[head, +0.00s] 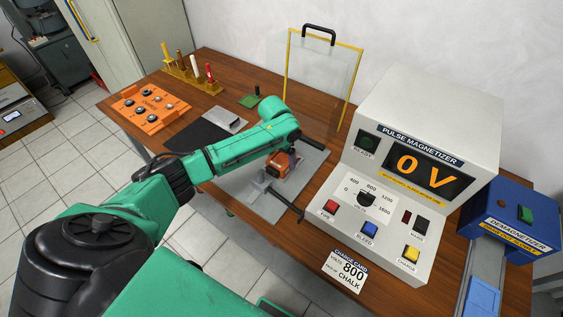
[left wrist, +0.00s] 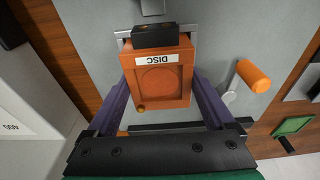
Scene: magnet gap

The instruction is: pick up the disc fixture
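In the head view the fixture (head: 277,166) stands on a grey metal plate. My left gripper (left wrist: 160,88) reaches down over it, one purple finger along each side. I cannot tell whether the fingers press on it; the fingertips are partly hidden by the fixture. No right gripper shows in either view.
Right of the plate (head: 236,189) stands the pulse magnetizer (head: 412,155), reading 0 V. A black-ended lever lies at the plate's front. Behind are a clear shield (head: 322,65) with a yellow frame and a green piece (head: 249,100). An orange tray (head: 152,105) and tool rack are left.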

